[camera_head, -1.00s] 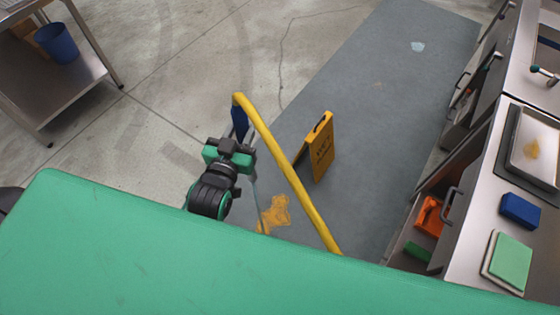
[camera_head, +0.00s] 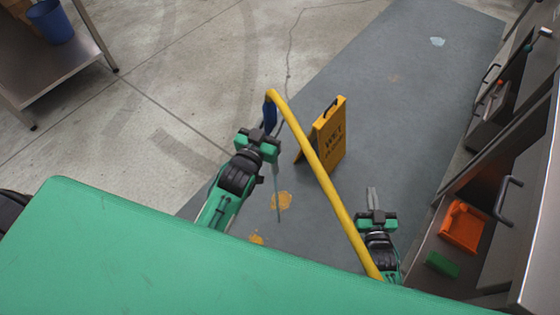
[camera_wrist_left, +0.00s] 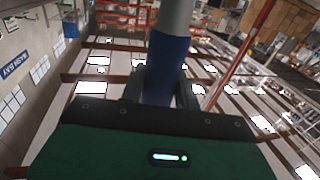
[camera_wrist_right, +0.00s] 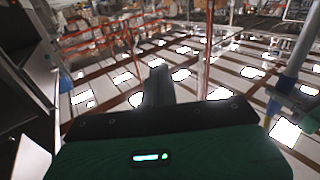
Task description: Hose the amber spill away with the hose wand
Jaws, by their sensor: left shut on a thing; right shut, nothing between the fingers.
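The hose wand has a blue grip (camera_head: 269,113) with a yellow hose (camera_head: 318,168) arching from its top. My left gripper (camera_head: 268,130) is shut around the blue grip, which also fills the middle of the left wrist view (camera_wrist_left: 166,70). A thin pale stream or tube runs down below it toward the floor. The amber spill (camera_head: 282,202) lies on the grey floor strip beside the lower end of that line. A smaller amber patch (camera_head: 257,239) sits nearer me, partly hidden by my green body. My right gripper (camera_head: 373,198) is shut and empty, right of the hose.
A yellow wet-floor sign (camera_head: 330,135) stands just beyond the hose. Steel counters (camera_head: 540,185) line the right, with an orange item (camera_head: 464,226) and a green block (camera_head: 442,264) on a low shelf. A steel cart (camera_head: 75,60) holding a blue bucket (camera_head: 49,21) stands far left.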

